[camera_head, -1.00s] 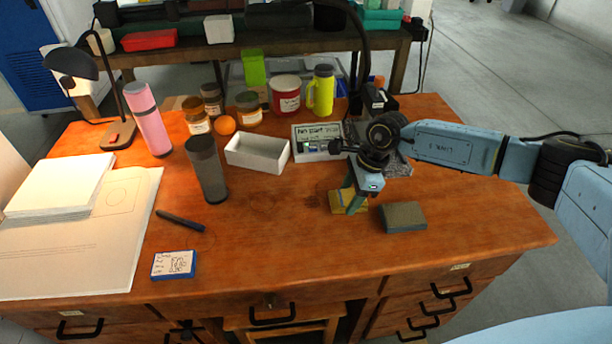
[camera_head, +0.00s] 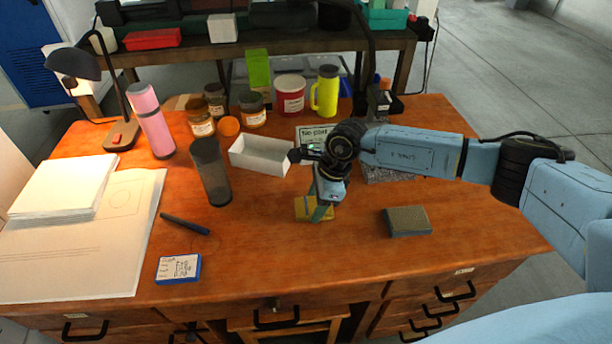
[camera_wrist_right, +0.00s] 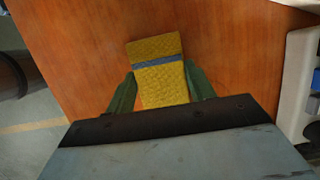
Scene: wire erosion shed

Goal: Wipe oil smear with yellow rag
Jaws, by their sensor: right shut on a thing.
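The yellow rag (camera_head: 303,209) lies flat at the middle of the wooden desk in the head view. In the right wrist view the rag (camera_wrist_right: 155,47) shows a grey-blue band across it. My right gripper (camera_head: 319,210) points down at the rag; in the wrist view its green fingers (camera_wrist_right: 160,90) stand on both sides of the rag, shut on it. The rag is at the desk surface. I cannot make out the oil smear clearly; the rag and gripper may hide part of the area. My left gripper is not in view.
A grey-topped block (camera_head: 408,222) lies right of the rag. A white open box (camera_head: 262,156) and a dark tumbler (camera_head: 211,172) stand to the left. Jars and a yellow-green mug (camera_head: 326,91) stand behind. The desk front around a blue-edged card (camera_head: 178,268) is mostly clear.

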